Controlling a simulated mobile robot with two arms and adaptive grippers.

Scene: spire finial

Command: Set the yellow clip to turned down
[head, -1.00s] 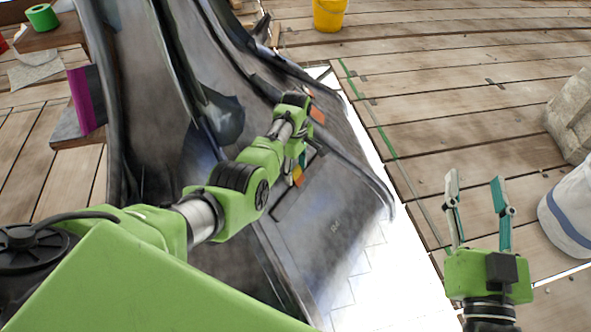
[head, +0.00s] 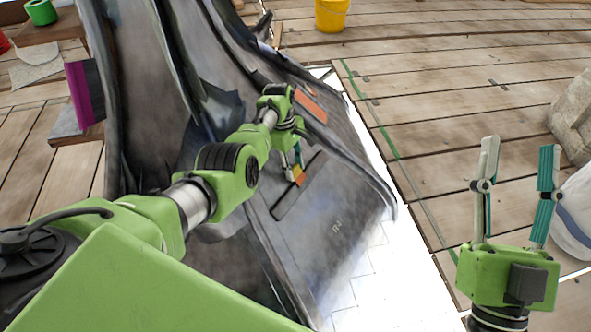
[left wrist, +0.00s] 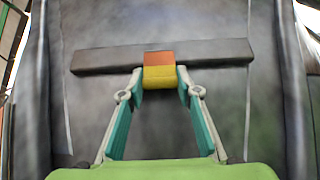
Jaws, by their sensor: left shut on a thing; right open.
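The yellow clip (left wrist: 159,78) is a small block with a yellow near face and an orange upper face. It sits at the middle of a dark grey bar (left wrist: 100,61) on the dark sheet. In the head view the clip (head: 299,176) shows small below my left wrist, on the dark bar (head: 290,202). My left gripper (left wrist: 160,84) is shut on the clip, one teal-padded finger on each side of it; it also shows in the head view (head: 292,164). My right gripper (head: 519,146) is open and empty above the planks at the right.
An orange strip (head: 311,106) lies on the dark sheet (head: 345,180) beyond the clip. A white bag-like thing (head: 574,215) and a stone block (head: 574,115) stand near my right gripper. A yellow bucket (head: 330,14) is at the back. Open planks lie between.

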